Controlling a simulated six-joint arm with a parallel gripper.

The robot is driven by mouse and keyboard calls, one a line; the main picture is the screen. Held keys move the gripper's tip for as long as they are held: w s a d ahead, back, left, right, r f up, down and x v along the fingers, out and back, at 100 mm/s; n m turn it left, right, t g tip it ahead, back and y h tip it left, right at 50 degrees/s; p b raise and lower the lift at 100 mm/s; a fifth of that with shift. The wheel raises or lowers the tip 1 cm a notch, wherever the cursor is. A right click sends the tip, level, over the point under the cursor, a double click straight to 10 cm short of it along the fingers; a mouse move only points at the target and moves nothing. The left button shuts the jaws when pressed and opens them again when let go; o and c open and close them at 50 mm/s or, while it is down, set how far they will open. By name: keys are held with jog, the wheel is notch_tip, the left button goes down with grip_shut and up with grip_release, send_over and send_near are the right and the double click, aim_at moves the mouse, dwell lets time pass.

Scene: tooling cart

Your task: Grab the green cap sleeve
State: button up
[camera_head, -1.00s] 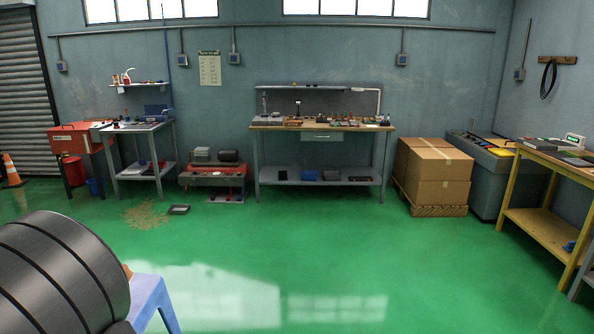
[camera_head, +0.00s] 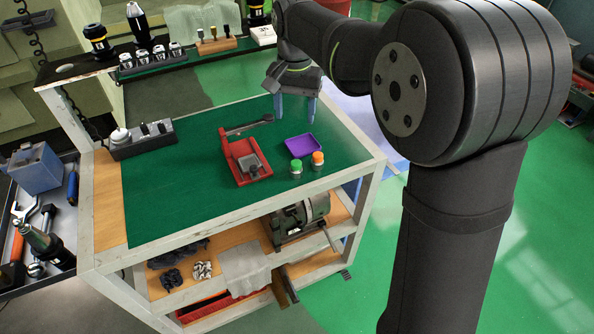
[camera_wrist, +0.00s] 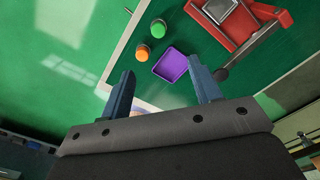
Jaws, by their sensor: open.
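The green cap sleeve (camera_head: 296,165) stands upright on the green cart top near its front right edge. It also shows in the wrist view (camera_wrist: 158,29), beyond my fingers. An orange-topped sleeve (camera_head: 318,159) stands just right of it. A shallow purple tray (camera_head: 300,145) lies behind them; in the wrist view the purple tray (camera_wrist: 170,65) lies just past the gap between my fingers. My gripper (camera_head: 295,108) is above the back right part of the cart top, apart from the green cap sleeve. Its blue fingers (camera_wrist: 163,88) are spread, with nothing between them.
A red fixture with a grey block (camera_head: 243,160) and a long lever stands left of the purple tray. A dark rack (camera_head: 143,140) sits at the left edge, and a raised shelf with tool holders (camera_head: 155,57) runs along the back. The front left cart top is clear.

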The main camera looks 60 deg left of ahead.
jog(key=n, duration=1)
send_near(296, 163)
jog(key=f, duration=0.5)
jog(key=shift+s+a+f, duration=0.1)
jog(key=shift+a+f, duration=0.15)
jog(key=shift+a, duration=0.1)
jog(key=shift+w+d+f, duration=0.1)
jog(key=shift+d+f, duration=0.1)
jog(key=shift+f, duration=1.1)
jog(key=shift+w+d+f, duration=0.1)
jog(key=shift+d+f, duration=0.05)
jog(key=shift+f, duration=1.15)
jog(key=c, duration=1.1)
jog(key=shift+r, duration=0.1)
